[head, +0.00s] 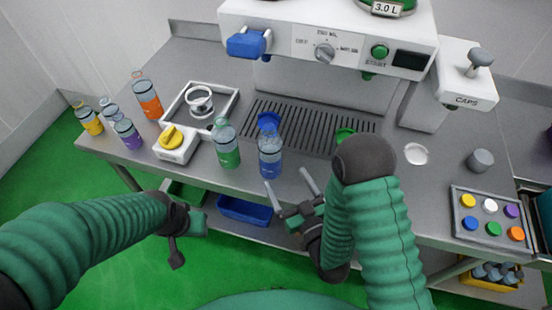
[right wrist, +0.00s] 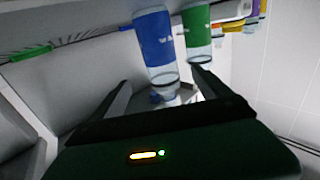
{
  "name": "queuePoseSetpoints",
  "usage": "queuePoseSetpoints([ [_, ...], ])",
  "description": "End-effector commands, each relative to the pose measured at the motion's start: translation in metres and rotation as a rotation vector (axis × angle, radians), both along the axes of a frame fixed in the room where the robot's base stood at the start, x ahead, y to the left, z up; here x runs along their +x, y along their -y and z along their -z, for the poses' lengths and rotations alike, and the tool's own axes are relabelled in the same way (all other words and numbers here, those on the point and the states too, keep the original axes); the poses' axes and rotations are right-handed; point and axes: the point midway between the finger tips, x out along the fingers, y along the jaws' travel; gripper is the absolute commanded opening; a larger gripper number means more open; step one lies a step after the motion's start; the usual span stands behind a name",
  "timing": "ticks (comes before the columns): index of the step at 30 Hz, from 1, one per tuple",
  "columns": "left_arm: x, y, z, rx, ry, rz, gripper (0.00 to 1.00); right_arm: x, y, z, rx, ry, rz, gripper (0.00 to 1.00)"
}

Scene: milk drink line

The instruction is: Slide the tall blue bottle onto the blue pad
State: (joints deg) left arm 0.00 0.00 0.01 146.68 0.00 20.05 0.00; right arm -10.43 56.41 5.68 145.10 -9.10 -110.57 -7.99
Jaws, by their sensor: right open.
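The tall blue bottle (head: 271,160) stands upright near the front edge of the steel counter. The blue pad (head: 267,118) shows just behind its top, at the drip grate, partly hidden by the bottle. My right gripper (head: 288,181) is open and empty, close in front of the bottle and slightly right. In the right wrist view, which looks upside down, the blue bottle (right wrist: 154,42) appears beyond and between the spread fingers. Contact is not visible. My left gripper (head: 183,235) hangs at the front left, away from the bottle; its jaw opening is unclear.
A green bottle (head: 226,148) stands close left of the blue one. The drip grate (head: 310,123) lies behind, with a green pad (head: 345,134) at its right. A white box with a yellow knob (head: 173,138) and several bottles stand further left. The dispensing machine (head: 320,40) overhangs the back.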

Motion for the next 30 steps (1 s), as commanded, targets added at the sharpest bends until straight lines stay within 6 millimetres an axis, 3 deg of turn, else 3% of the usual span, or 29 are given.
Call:
queuePoseSetpoints([
  [6,0.000,0.000,0.055,0.000,-0.001,0.000,0.36,0.027,-0.011,0.011,0.002,0.007,-0.002,0.87],
  [14,0.000,0.000,0.112,0.000,0.000,0.000,0.36,0.038,-0.016,0.010,0.001,0.007,0.000,0.87],
  [18,0.000,0.000,0.143,0.000,0.000,0.000,0.36,0.064,-0.027,0.009,0.002,0.009,0.000,0.87],
  [21,0.000,0.000,0.128,0.000,0.000,0.000,0.36,0.087,-0.036,-0.001,0.001,-0.001,0.001,0.87],
  [30,0.000,0.000,0.127,0.000,0.000,0.000,0.36,0.135,-0.056,0.000,-0.001,-0.002,0.000,0.87],
])
